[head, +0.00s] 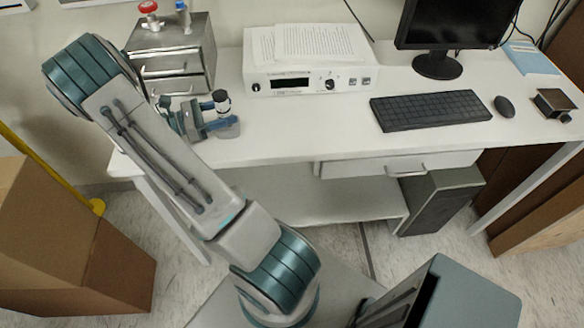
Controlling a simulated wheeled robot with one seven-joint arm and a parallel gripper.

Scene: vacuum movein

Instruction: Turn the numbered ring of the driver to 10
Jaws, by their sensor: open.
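A small upright device, which looks like the driver (222,97), stands on the white bench at the left. It has a dark top, a pale ring (223,106) and a grey foot. Numbers on the ring are too small to read, so its setting cannot be told. My gripper (219,115) is open beside the driver, low over the bench. Its blue fingers point right, one on the near side and one toward the far side of the device. Contact cannot be told. My forearm hides part of the wrist.
A grey drawer cabinet (172,62) with red and blue valve knobs stands behind my gripper. A white instrument box (308,82) with papers on top is to the right. A keyboard (430,110), mouse (504,106) and monitor stand farther right. Bench between is clear.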

